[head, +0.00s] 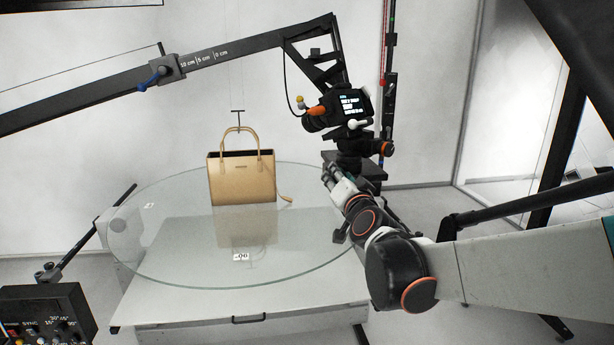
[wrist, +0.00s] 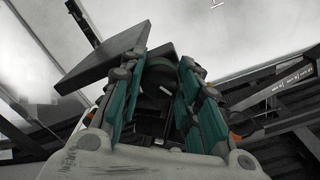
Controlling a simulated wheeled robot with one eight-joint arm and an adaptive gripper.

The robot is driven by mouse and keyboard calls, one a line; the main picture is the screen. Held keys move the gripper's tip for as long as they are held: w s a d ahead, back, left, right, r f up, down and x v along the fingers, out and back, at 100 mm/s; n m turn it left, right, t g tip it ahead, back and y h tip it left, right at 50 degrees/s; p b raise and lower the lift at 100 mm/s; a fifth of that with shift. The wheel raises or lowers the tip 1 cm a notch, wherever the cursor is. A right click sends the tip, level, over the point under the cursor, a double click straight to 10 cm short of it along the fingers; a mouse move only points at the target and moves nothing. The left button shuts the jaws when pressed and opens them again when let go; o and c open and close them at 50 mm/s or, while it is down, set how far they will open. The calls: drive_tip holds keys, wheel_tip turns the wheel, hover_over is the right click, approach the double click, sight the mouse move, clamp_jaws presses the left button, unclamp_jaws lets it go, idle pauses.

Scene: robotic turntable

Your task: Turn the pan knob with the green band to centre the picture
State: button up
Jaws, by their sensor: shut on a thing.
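My gripper (head: 334,178) reaches up from the lower right to just below the camera (head: 340,110) on the crane arm. In the wrist view its teal-sided fingers (wrist: 163,66) stand on both sides of a dark round knob (wrist: 160,60) with a dull green rim, and they are shut on it. This looks like the pan knob with the green band. The fingers hide its sides, and I cannot make it out in the head view. The camera's small lit screen (head: 351,103) shows white text, too small to read.
A tan handbag (head: 241,180) stands on the round glass turntable (head: 170,250), left of my gripper. The crane arm (head: 100,88) spans the upper left. An orange-ringed knob (head: 385,148) sits below the camera. A control box (head: 45,310) is at the lower left.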

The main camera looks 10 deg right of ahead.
drive_tip(key=shift+m+p, duration=0.4)
drive_tip(key=shift+m, duration=1.5)
drive_tip(key=o, duration=1.1)
drive_tip(key=shift+c, duration=0.2)
drive_tip(key=shift+s, duration=0.1)
